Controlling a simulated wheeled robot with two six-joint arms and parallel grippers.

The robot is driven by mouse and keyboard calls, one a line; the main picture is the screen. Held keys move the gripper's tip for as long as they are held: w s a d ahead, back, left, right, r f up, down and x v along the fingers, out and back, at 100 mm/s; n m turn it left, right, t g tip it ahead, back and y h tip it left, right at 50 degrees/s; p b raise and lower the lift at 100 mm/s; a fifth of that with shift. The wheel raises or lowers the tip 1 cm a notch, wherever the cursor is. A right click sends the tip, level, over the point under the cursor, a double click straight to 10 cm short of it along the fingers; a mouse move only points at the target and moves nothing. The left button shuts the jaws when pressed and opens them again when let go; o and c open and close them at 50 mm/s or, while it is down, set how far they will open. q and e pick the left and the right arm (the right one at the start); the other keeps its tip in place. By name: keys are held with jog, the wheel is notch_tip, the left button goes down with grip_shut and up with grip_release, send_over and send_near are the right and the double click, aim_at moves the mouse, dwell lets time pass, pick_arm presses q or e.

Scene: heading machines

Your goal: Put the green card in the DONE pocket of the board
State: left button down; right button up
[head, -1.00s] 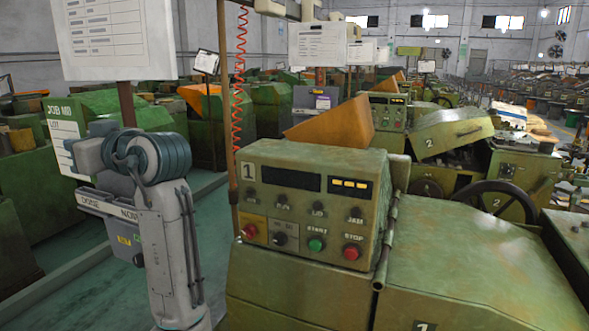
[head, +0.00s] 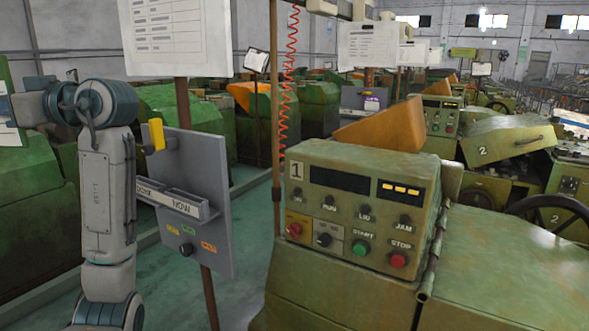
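The green card (head: 8,136) is at the left edge of the head view, mostly cut off; a pale part of it shows. My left gripper (head: 20,106) is at its right side and appears shut on it; the fingertips are hard to make out. The grey-blue board (head: 218,222) stands on a brown post, right of my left arm. The DONE pocket (head: 146,190) is at the left of its pocket row, partly hidden by my arm. The NOW pocket (head: 187,208) is beside it. The card is apart from the board, to its left. My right gripper is not in view.
A yellow clip-like piece (head: 156,135) sticks out at the board's top left. A paper sheet (head: 178,35) hangs above. Machine 1's control panel (head: 352,215) stands close on the right. Green floor shows behind the board.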

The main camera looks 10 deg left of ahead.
pick_arm(q)
jog(key=s+a+r+n+g, duration=0.2)
jog(key=s+a+r+g, duration=0.1)
jog(key=s+a, duration=0.15)
jog(key=w+d+f+m+t, duration=0.4)
jog(key=w+f+m+t, duration=0.2)
jog(key=w+f+t, duration=0.4)
jog(key=w+d+f+m+t+h, duration=0.3)
jog(key=d+f+m+t, duration=0.1)
jog(key=f, duration=0.5)
jog(key=w+d+f+m+t+h, duration=0.3)
jog(key=w+d+f+t+h, duration=0.15)
jog(key=f, duration=0.35)
jog(key=s+d+f+m+t+h, duration=0.2)
jog(key=d+f+m+h, duration=0.15)
jog(key=f, duration=0.45)
jog(key=s+d+f+m+t+h, duration=0.25)
jog(key=d+f+h, duration=0.2)
jog(key=f, duration=0.25)
jog(key=s+d+f+m+g+h, duration=0.1)
jog(key=s+d+f+m+h, duration=0.5)
jog(key=s+d+f+h, duration=0.4)
jog(key=s+d+f+n+y, duration=0.1)
jog(key=d+n+y, duration=0.3)
jog(key=d+y, duration=0.3)
jog(key=shift+s+d+t, duration=0.25)
jog(key=shift+s+t, duration=0.05)
jog(key=shift+s, duration=0.05)
